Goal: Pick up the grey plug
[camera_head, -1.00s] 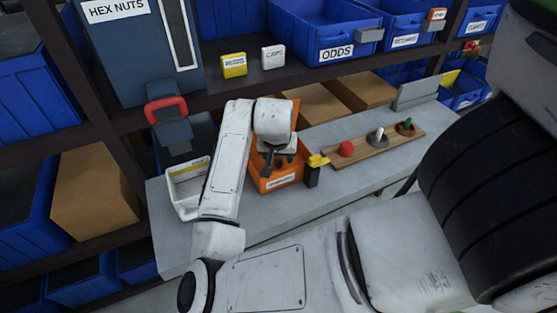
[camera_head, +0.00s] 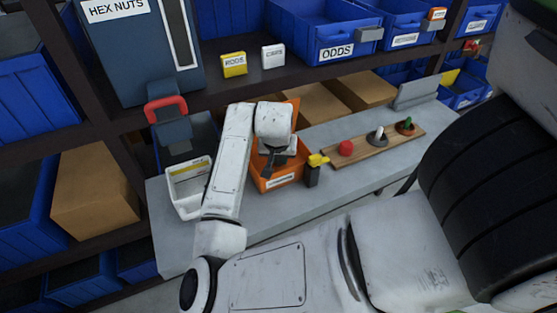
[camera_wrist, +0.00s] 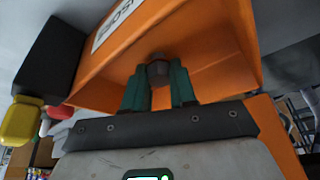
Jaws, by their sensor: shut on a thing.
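A grey plug (camera_wrist: 158,72) shows in the wrist view as a short dull cylinder inside the orange bin. My gripper (camera_wrist: 158,80) is shut on it, with one teal finger on each side. In the head view my gripper (camera_head: 268,170) reaches down into the orange bin (camera_head: 278,182), and the plug cannot be made out there.
A black block with a yellow top (camera_head: 313,172) stands against the bin's right side. Further right, a wooden board (camera_head: 360,152) holds a red, a grey and a green piece. A white bin (camera_head: 185,195) is left of my arm. A shelf overhangs behind.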

